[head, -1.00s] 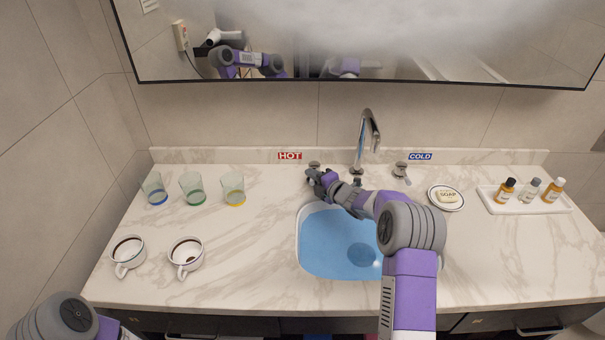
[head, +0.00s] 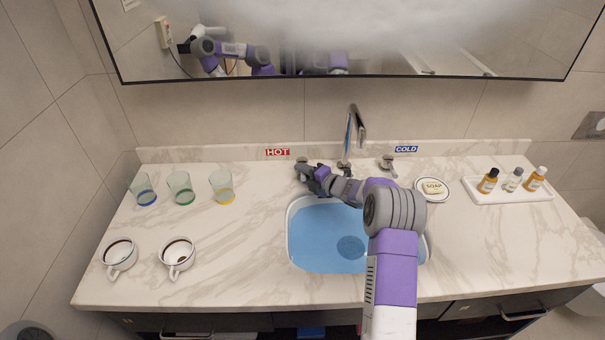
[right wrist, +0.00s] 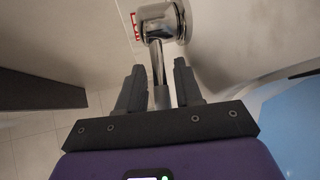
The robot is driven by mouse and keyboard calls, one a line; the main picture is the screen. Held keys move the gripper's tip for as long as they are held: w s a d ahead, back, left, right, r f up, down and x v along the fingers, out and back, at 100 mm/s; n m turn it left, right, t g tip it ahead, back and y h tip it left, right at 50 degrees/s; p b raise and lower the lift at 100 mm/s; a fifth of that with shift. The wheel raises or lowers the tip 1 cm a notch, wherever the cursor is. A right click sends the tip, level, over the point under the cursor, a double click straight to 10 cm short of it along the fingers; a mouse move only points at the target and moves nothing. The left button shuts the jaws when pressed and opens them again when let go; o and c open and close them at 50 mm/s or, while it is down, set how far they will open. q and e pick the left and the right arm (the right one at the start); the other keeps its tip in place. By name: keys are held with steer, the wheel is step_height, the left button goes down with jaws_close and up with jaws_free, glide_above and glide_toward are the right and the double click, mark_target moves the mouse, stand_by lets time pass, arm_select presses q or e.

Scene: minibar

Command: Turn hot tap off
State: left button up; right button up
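The hot tap (head: 301,161) is a chrome knob with a lever, on the counter below the red HOT label (head: 278,152). My right gripper (head: 304,173) is at this tap, its fingers partly hidden by its own wrist in the head view. In the right wrist view the chrome tap body (right wrist: 160,20) is at the top, and its thin lever (right wrist: 157,65) runs down between the two dark fingers of my right gripper (right wrist: 159,82). Gaps show on both sides of the lever, so the fingers are open around it. My left gripper is out of view.
The spout (head: 351,135) and the cold tap (head: 388,162) stand right of the hot tap, behind the blue sink (head: 315,240). Glasses (head: 180,187) and cups (head: 178,256) stand left. The soap dish (head: 432,194) and bottle tray (head: 480,196) are right.

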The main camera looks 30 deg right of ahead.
steer(key=p+v, duration=0.1)
steer(key=v, duration=0.6)
steer(key=shift+s, duration=0.25)
stand_by(0.6)
